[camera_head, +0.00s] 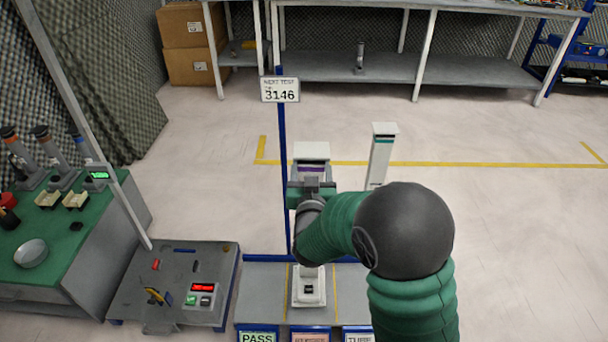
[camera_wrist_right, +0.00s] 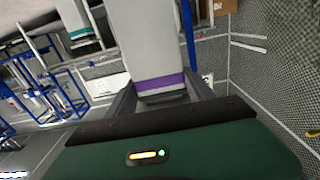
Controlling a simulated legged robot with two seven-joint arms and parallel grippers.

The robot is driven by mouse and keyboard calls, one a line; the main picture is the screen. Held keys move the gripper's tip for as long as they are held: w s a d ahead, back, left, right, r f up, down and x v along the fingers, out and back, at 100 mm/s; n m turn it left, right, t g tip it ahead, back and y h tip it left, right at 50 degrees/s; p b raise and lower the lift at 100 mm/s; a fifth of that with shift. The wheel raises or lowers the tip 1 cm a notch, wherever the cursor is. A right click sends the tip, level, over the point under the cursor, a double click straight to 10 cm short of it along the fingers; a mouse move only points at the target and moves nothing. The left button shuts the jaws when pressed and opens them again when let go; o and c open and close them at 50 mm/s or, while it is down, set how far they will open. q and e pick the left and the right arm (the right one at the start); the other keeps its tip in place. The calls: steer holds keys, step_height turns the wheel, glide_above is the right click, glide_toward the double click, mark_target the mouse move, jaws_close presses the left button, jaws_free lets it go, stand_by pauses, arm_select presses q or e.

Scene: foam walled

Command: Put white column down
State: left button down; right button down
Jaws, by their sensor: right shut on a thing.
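A white column (camera_head: 311,153) with a purple band near its top stands upright in the head view. My right gripper (camera_head: 312,190) is shut around its upper part, just below the band. The column's white base (camera_head: 308,288) shows below my arm, over the middle lane of a grey bench (camera_head: 262,290). I cannot tell whether the base touches the bench. My forearm hides much of the column's middle. The purple-banded column (camera_wrist_right: 150,40) also fills the upper middle of the right wrist view, between the jaws. My left gripper is out of view.
Another white column (camera_head: 381,152) with a teal band stands behind, to the right. A blue post with a 3146 sign (camera_head: 280,90) rises close to the held column's left. A grey console (camera_head: 175,280) and a green-topped table (camera_head: 75,235) stand left. PASS label (camera_head: 258,337) marks the bench front.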

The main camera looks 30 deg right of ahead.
mark_target(314, 174)
steer(key=shift+w+d+r, duration=0.1)
steer(key=shift+d, duration=0.45)
step_height(314, 174, down, 3)
steer(key=b, duration=0.3)
steer(key=shift+f, duration=0.2)
steer(key=c, duration=0.7)
jaws_free()
steer(key=shift+f, duration=0.25)
steer(key=shift+c, duration=0.2)
steer(key=o, duration=0.4)
steer(key=shift+r, duration=0.1)
steer(key=shift+c, duration=0.2)
